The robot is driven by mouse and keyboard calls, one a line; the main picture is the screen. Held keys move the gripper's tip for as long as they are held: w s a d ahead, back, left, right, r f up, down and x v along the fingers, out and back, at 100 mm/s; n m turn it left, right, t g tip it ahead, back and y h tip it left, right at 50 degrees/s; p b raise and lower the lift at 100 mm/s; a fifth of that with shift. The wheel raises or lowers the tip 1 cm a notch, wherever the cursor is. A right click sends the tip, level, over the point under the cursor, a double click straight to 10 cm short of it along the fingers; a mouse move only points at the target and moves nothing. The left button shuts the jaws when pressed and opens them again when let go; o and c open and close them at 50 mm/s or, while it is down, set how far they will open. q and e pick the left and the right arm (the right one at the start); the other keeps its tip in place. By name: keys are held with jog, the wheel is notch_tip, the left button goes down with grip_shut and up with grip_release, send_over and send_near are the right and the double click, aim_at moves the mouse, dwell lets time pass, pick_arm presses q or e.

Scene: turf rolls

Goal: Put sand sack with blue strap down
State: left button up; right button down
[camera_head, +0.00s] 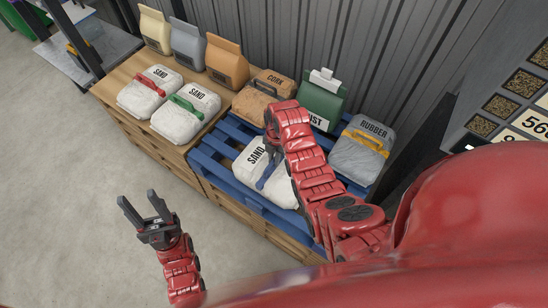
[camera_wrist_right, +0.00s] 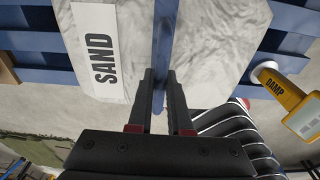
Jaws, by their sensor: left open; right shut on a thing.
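The white sand sack (camera_head: 250,162) with the blue strap (camera_head: 268,172) lies on the front left of the blue pallet (camera_head: 208,160), partly hidden by my right arm. In the right wrist view the sack (camera_wrist_right: 215,40) fills the top, with its SAND label facing the camera and the blue strap (camera_wrist_right: 163,40) running between the fingers. My right gripper (camera_wrist_right: 160,75) is shut on the strap; its fingers are mostly hidden in the head view. My left gripper (camera_head: 137,198) is open and empty over the bare floor, left of the pallet.
The floor (camera_head: 90,200) at left is clear.

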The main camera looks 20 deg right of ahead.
jog(key=c, duration=0.8)
grip_release()
jog(key=shift+c, duration=0.2)
jog(key=shift+r, duration=0.1)
